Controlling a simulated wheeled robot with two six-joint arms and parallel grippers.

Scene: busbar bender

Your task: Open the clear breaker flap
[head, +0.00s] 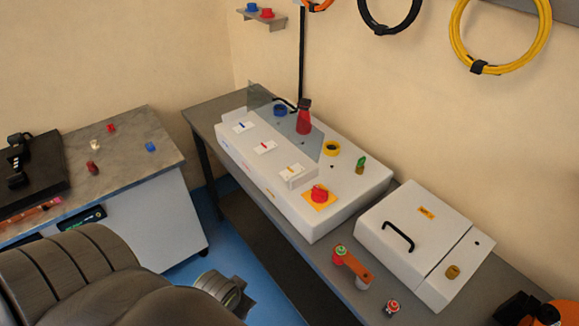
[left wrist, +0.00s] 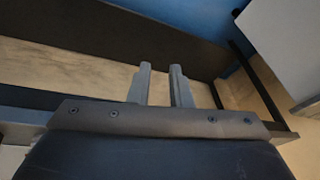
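The clear breaker flap (head: 262,106) is a grey-tinted see-through sheet on the white sloped panel box (head: 345,192). It appears raised at a steep tilt behind the row of breakers, the middle one (head: 265,148) with a red lever; its exact angle is hard to tell. My left gripper is low in front of the bench, well short of the flap and touching nothing. In the left wrist view its two fingers (left wrist: 160,68) are apart with nothing between them. My right gripper is in neither view.
A white lidded box (head: 422,235) with a black handle stands to the right. A grey side table (head: 120,160) is at left.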

